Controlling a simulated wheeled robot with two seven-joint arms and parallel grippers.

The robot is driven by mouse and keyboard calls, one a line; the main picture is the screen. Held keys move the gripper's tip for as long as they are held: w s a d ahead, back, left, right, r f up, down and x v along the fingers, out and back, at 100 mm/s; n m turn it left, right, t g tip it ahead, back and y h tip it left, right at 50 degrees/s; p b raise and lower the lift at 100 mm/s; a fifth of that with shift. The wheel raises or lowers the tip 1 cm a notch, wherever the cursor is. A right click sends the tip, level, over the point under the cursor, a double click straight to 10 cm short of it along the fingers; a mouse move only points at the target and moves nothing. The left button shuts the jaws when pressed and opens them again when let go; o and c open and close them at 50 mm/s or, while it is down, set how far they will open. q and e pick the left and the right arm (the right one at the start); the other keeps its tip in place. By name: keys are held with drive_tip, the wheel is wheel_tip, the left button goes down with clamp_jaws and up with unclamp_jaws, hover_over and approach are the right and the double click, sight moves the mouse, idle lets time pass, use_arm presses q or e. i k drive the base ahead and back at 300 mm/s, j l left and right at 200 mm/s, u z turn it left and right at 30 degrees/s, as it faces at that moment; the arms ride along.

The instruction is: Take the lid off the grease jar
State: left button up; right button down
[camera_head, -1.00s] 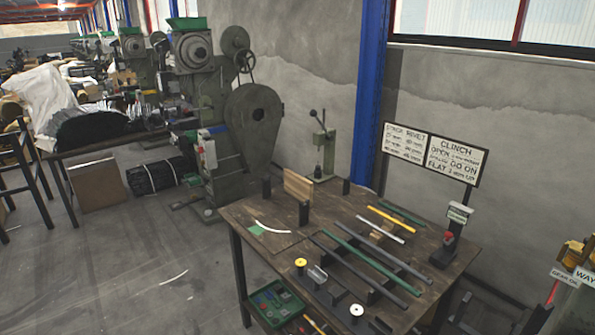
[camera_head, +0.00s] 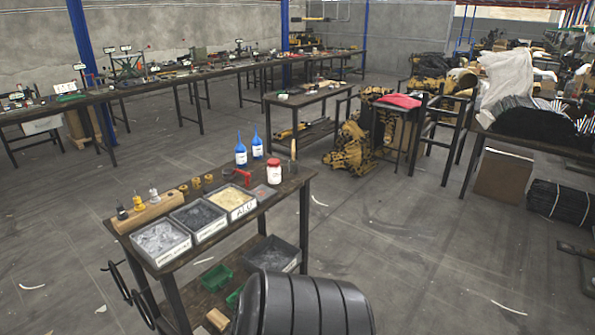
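A small jar (camera_head: 274,174) with a white body and a red lid (camera_head: 274,162) on top stands upright near the back right corner of the wooden cart (camera_head: 285,195). It looks like the grease jar, but its label is too small to read. Two blue squeeze bottles, one nearer (camera_head: 241,155) and one farther (camera_head: 257,146), stand just left of it. Neither of my grippers is in view.
Three open bins, one grey-filled (camera_head: 160,240), one darker (camera_head: 199,216) and one yellowish (camera_head: 232,199), line the cart's front. A red clamp-like tool (camera_head: 238,176) lies left of the jar. A long bench (camera_head: 150,83) runs behind. Open floor (camera_head: 375,235) lies right.

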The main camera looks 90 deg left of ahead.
sight(273, 173)
drive_tip(key=u, duration=3.1)
drive_tip(key=i+l+u, duration=0.15)
drive_tip(key=u, duration=0.2)
drive_tip(key=i+l+u, duration=0.1)
drive_tip(key=l+u, duration=0.25)
drive_tip(key=i+l+u, duration=0.1)
drive_tip(key=l+u, duration=0.25)
